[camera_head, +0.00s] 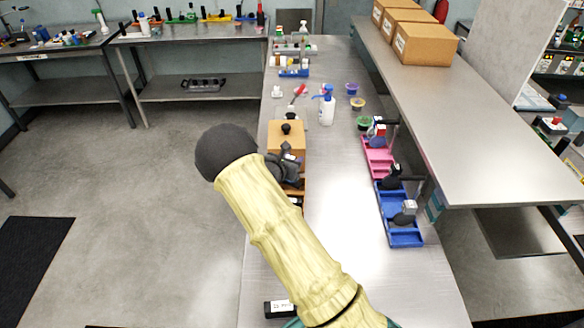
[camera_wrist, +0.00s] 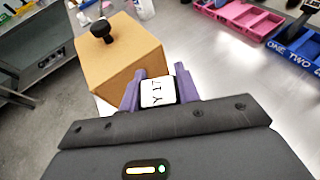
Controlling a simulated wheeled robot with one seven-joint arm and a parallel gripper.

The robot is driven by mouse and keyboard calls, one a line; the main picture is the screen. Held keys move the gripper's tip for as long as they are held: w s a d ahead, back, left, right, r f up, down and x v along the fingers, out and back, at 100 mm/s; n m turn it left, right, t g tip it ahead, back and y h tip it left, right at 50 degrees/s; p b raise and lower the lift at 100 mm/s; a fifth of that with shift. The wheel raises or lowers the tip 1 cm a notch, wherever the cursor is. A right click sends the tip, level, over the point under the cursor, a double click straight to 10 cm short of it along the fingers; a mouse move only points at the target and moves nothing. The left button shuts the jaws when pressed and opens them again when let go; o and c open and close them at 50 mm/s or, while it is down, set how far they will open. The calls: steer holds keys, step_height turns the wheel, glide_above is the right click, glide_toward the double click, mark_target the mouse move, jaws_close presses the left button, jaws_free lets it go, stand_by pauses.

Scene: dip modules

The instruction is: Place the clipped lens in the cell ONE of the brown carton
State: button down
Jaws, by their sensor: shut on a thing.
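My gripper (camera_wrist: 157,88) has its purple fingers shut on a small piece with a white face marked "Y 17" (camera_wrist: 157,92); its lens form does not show. In the head view my gripper (camera_head: 289,165) is over the left side of the bench, mostly behind my arm. A closed brown box with a black knob on top (camera_wrist: 122,62) stands just beyond the fingers; it also shows in the head view (camera_head: 287,138). A brown part (camera_head: 299,187) shows below my gripper, largely hidden by it and my arm. No cell marked ONE is visible on anything brown.
A blue tray (camera_head: 404,236) and a pink tray (camera_head: 379,157) lie along the right; the blue one reads "ONE TWO" in the wrist view (camera_wrist: 291,52). A white bottle (camera_head: 327,110) and small bowls stand farther back. The middle strip of the bench (camera_head: 340,200) is clear.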

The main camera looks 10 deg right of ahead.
steer(key=shift+f+p, duration=0.7)
steer(key=shift+f, duration=1.35)
steer(key=c, duration=1)
jaws_free()
steer(key=shift+f, duration=0.1)
steer(key=b+v, duration=0.3)
steer(key=v, duration=0.9)
